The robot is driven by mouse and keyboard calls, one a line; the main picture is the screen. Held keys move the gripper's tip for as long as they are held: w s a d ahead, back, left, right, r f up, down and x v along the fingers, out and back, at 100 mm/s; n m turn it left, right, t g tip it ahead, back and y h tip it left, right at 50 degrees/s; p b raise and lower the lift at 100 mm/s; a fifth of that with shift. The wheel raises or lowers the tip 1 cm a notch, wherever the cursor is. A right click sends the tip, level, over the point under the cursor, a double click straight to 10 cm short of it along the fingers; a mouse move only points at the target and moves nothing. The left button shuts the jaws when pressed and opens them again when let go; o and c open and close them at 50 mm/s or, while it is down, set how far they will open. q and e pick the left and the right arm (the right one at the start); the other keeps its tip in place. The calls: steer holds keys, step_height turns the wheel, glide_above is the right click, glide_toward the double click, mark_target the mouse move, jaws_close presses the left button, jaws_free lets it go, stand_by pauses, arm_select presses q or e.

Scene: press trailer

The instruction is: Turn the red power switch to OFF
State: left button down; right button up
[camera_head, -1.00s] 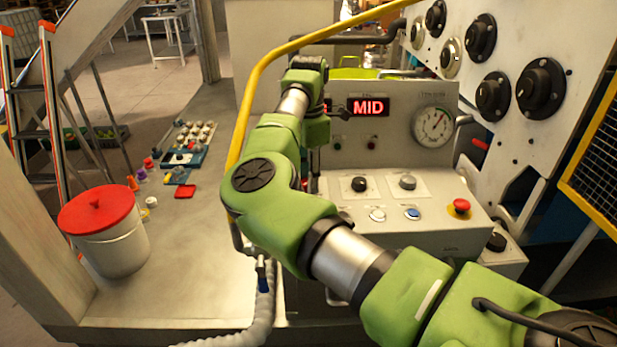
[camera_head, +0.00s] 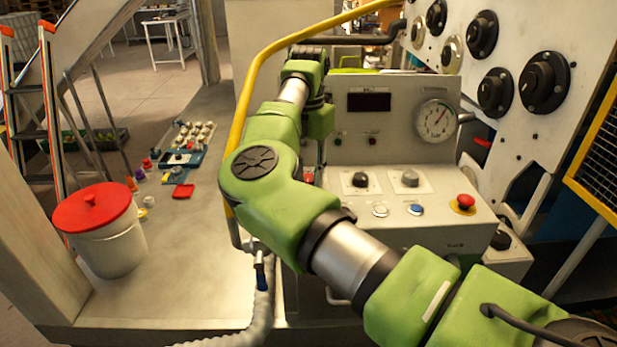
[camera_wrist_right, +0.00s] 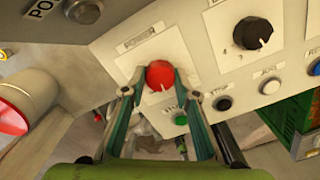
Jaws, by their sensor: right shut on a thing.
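The red power switch (camera_wrist_right: 159,74) is a round knob on a white plate labelled POWER (camera_wrist_right: 139,41) in the right wrist view. My right gripper (camera_wrist_right: 158,82) has one finger on each side of the knob and is shut on it. In the head view my green right arm hides most of the switch. The display (camera_head: 369,102) on the control box (camera_head: 400,218) is dark. The knob's exact pointing direction is hard to read. My left gripper is not in view.
Beside the switch are a black knob (camera_head: 360,181), a grey knob (camera_head: 410,178), a blue button (camera_head: 415,209) and a red mushroom button (camera_head: 465,202). A yellow rail (camera_head: 252,82) runs close to my arm. A red-lidded bucket (camera_head: 100,232) stands at left.

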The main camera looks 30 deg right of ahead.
steer(key=n+b, duration=0.1)
steer(key=n, duration=0.4)
steer(key=shift+n+b, duration=0.3)
steer(key=shift+b, duration=0.1)
steer(key=n+b, duration=0.1)
steer(key=n, duration=0.4)
steer(key=shift+r, duration=0.1)
steer(key=shift+n+b, duration=0.3)
steer(key=o, duration=1.1)
step_height(320, 180, up, 12)
